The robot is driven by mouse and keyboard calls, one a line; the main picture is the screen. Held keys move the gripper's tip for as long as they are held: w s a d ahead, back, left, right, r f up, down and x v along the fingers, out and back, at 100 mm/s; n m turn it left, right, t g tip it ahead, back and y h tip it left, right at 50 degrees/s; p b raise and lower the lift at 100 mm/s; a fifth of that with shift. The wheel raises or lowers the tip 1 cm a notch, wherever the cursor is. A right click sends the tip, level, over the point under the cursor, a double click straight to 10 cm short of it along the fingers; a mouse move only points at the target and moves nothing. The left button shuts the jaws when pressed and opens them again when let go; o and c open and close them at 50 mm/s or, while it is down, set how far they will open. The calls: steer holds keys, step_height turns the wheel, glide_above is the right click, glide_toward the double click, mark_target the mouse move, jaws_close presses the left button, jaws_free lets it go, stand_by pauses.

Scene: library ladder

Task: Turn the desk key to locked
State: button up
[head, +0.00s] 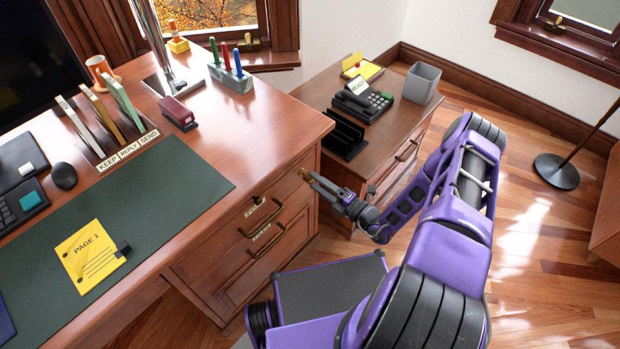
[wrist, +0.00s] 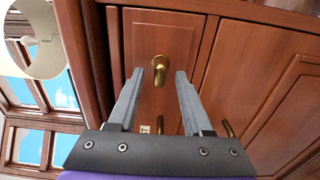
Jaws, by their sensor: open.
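My gripper (head: 312,181) is open and empty, pointing at the right part of the wooden desk's drawer front. In the wrist view my gripper (wrist: 160,75) has its two grey fingers apart. A brass key-like piece (wrist: 160,68) with a rounded head stands out from a wood panel, framed between and beyond the fingertips. I see no contact. In the head view a small brass bit shows just past the fingertips; its turn angle is too small to read. Another brass fitting (head: 257,200) sits above a small label on the desk (head: 240,130) front.
Two brass drawer handles (head: 262,243) stick out left of my gripper. A side cabinet (head: 316,95) with a phone (head: 362,101), black rack (head: 345,136) and grey bin (head: 423,82) stands close on the right. A floor lamp base (head: 556,172) is farther right. Open floor lies between.

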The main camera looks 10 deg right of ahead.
mark_target(314, 181)
steer(key=shift+x, duration=1.65)
jaws_close()
